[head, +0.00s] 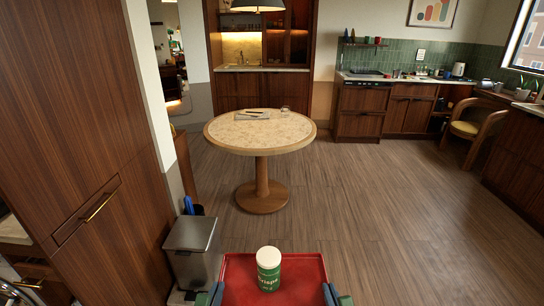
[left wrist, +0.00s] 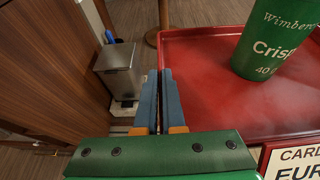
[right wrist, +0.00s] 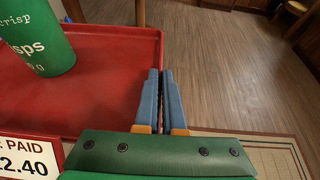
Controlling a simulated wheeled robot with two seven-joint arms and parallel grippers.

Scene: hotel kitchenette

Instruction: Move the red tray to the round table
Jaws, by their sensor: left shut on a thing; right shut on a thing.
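The red tray (head: 238,272) is at the bottom of the head view, held level in front of me. My left gripper (head: 217,294) is shut on its left rim, and my right gripper (head: 331,293) is shut on its right rim. Both wrist views show the blue fingers closed at the tray's edge, (left wrist: 160,75) and (right wrist: 160,75). A green crisps can (head: 269,275) with a white lid stands upright on the tray. A printed card (left wrist: 293,163) lies near the tray's near side, partly cut off. The round table (head: 222,134) stands ahead, apart from the tray.
On the table are a grey mat with cutlery (head: 252,114) and a small glass (head: 285,108). A metal bin (head: 192,248) stands close to the left of the tray, beside a tall wooden cabinet (head: 80,120). The floor (head: 390,220) to the right is clear. A chair (head: 470,130) stands far right.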

